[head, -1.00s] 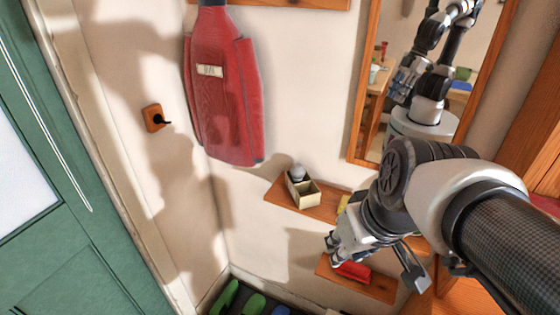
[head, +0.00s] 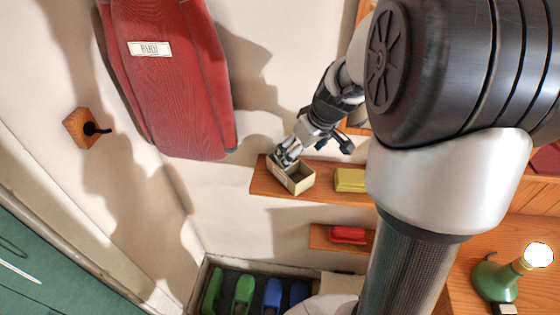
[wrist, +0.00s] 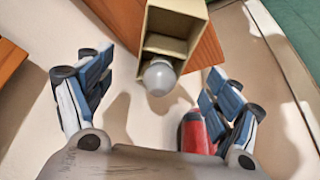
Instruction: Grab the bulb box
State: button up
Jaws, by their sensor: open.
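The bulb box (head: 303,184) is a small cream open-topped box on the wooden wall shelf. In the wrist view the box (wrist: 180,22) lies ahead, with the round grey-white bulb (wrist: 159,77) at its near end. My gripper (head: 313,150) is at the box's back end in the head view, with one finger hiding the bulb there. In the wrist view my gripper (wrist: 163,82) has its fingers spread wide on either side of the bulb, with gaps on both sides. It holds nothing.
The wooden shelf (head: 262,182) also carries a yellow item (head: 350,180). A lower shelf holds a red item (head: 348,235). A red garment (head: 175,90) hangs at upper left. Green and blue footwear (head: 243,291) stands below. A green lamp (head: 495,278) is at lower right.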

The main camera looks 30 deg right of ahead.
aim_at(289, 175)
jog(key=x, duration=0.4)
jog(key=shift+b, duration=0.35)
jog(key=x, duration=0.1)
jog(key=b+x, duration=0.1)
jog(key=x, duration=0.3)
jog(key=shift+s+a+f+b, duration=0.25)
jog(key=shift+b, duration=0.15)
jog(key=shift+r, duration=0.1)
jog(key=c, duration=1.1)
jog(key=shift+r, duration=0.1)
jog(key=shift+c, duration=0.2)
